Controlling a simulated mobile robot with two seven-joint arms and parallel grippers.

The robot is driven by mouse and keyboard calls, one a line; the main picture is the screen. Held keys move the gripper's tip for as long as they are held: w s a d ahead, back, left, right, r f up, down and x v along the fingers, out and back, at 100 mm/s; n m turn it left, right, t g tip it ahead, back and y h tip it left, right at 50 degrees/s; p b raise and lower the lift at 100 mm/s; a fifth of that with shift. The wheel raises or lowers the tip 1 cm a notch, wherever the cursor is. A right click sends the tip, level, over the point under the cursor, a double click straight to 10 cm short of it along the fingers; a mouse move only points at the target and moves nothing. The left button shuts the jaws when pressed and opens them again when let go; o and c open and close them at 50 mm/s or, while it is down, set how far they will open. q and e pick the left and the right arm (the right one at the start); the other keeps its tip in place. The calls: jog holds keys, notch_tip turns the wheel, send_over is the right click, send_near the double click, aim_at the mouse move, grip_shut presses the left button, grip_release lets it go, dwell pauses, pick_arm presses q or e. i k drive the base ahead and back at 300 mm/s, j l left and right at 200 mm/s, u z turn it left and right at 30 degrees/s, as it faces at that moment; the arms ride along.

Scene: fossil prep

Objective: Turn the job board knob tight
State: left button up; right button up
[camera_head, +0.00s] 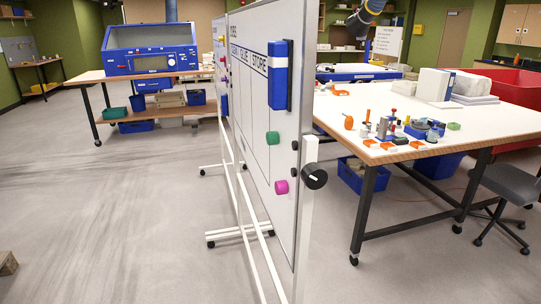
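The job board (256,175) is a white wheeled whiteboard standing in the middle of the head view, seen at a steep angle. Its visible heading words include "GLUE" and "STORE". A black round knob (314,176) with a light pointer line sits on the near end post of its frame. A blue and white holder (279,75), a green magnet (272,138) and a magenta magnet (281,187) are on the board face. I cannot tell from this view how tight the knob is. Neither of my grippers is in view.
A white worktable (455,112) with small tools and bottles stands to the right, with a grey stool (512,184) at its front. A blue cabinet (150,50) sits on a bench at back left. The board's feet (240,233) spread low.

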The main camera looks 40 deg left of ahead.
aim_at(313, 175)
jog(key=i+u, duration=0.25)
jog(key=u, duration=0.15)
jog(key=i+l+u, duration=0.1)
jog(key=u, duration=0.25)
jog(key=i+l+u, duration=0.2)
jog(key=u, duration=0.2)
jog(key=i+l+u, duration=0.2)
jog(key=l+u, duration=0.15)
jog(key=i+l+u, duration=0.15)
jog(key=l+u, duration=0.2)
jog(key=i+l+u, duration=0.15)
jog(key=l+u, duration=0.15)
jog(key=l, duration=0.2)
jog(key=l+u, duration=0.35)
jog(key=i+l, duration=0.05)
jog(key=l, duration=0.05)
